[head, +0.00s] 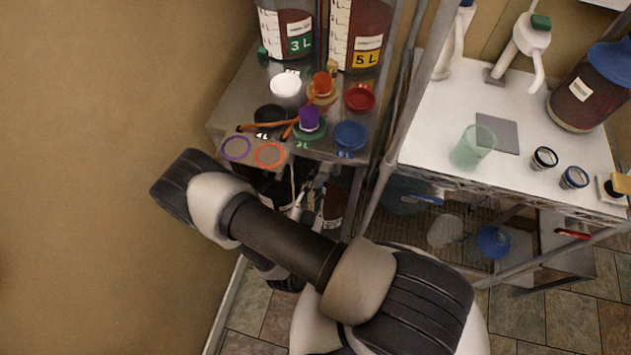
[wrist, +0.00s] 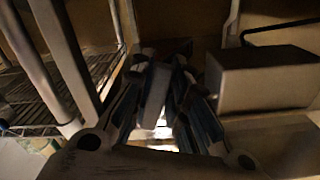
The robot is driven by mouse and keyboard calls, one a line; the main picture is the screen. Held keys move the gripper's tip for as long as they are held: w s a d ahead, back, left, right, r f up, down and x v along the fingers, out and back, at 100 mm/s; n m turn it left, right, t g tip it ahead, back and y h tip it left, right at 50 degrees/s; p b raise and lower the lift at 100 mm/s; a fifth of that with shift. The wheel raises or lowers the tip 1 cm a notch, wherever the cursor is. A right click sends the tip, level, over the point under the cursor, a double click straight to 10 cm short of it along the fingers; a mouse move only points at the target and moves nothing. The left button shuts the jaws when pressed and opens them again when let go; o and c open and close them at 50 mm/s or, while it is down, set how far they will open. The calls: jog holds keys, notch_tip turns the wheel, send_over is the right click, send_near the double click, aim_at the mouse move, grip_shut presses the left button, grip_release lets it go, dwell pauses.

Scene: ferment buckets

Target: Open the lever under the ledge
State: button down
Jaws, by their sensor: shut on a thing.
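My gripper (wrist: 160,75) is below the grey metal ledge (head: 232,108), mostly hidden by the ledge and my arm in the head view, where part of it shows (head: 314,192). In the wrist view its fingers are closed on a narrow grey piece that looks like the lever (wrist: 154,95). The lever's pivot and full angle are hidden, so I cannot tell how far it is turned. In the head view I cannot make out the lever.
A grey block (wrist: 264,78) is close right of my fingers. A metal post (wrist: 62,65) and wire shelf stand left. Containers, lids and orange tongs (head: 285,128) are on the ledge. A white bench (head: 440,110) with a green cup (head: 472,148) is at right.

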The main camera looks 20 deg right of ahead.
jog(key=c, duration=1.5)
grip_release()
jog(key=shift+s+a, duration=0.4)
jog(key=shift+s, duration=0.1)
jog(key=v, duration=1)
jog(key=shift+s+a, duration=0.2)
jog(key=shift+s, duration=0.15)
